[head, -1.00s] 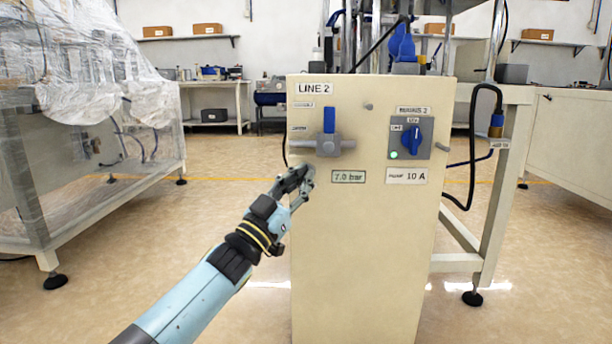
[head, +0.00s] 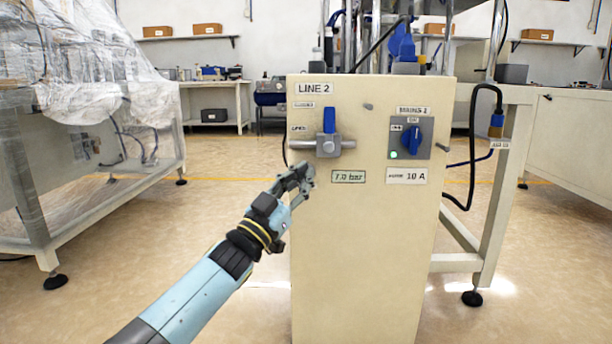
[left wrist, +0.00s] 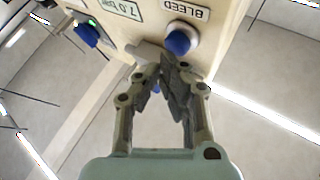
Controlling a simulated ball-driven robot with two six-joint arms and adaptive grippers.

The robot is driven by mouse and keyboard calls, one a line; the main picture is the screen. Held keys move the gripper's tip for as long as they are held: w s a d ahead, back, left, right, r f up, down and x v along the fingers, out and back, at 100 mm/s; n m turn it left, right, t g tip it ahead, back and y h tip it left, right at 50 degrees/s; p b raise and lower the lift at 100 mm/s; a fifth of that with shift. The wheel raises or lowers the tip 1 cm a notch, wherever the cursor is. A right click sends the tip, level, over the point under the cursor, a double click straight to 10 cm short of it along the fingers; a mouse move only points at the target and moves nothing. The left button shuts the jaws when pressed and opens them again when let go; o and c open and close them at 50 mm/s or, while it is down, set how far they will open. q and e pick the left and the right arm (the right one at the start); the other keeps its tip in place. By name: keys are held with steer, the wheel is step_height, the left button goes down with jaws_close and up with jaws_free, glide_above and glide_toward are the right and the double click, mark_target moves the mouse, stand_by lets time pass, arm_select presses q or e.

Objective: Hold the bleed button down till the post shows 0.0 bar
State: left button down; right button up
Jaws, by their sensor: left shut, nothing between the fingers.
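The beige post (head: 365,250) stands ahead, and its display (head: 348,177) reads 7.0 bar. The blue bleed button (left wrist: 179,42) shows in the left wrist view beside its upside-down BLEED label (left wrist: 187,9). In the head view I cannot make the button out; my gripper is in front of the post's left edge there. My left gripper (head: 308,172) is shut and empty. In the left wrist view its fingertips (left wrist: 166,64) are close to the button, just below it in the picture. I cannot tell whether they touch it. My right gripper is not in view.
A valve with an upright blue handle (head: 329,121) sits just above the display. A blue rotary switch (head: 412,140) with a lit green lamp is to its right. A plastic-wrapped frame (head: 85,90) stands at left. The floor between is clear.

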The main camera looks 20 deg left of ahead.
arm_select(q)
steer(key=shift+w+a, duration=0.1)
steer(key=shift+w, duration=0.35)
stand_by(2.0)
steer(key=shift+s, duration=0.1)
stand_by(2.3)
steer(key=shift+s+d+p, duration=0.25)
steer(key=shift+s+p, duration=0.15)
steer(key=shift+s, duration=0.4)
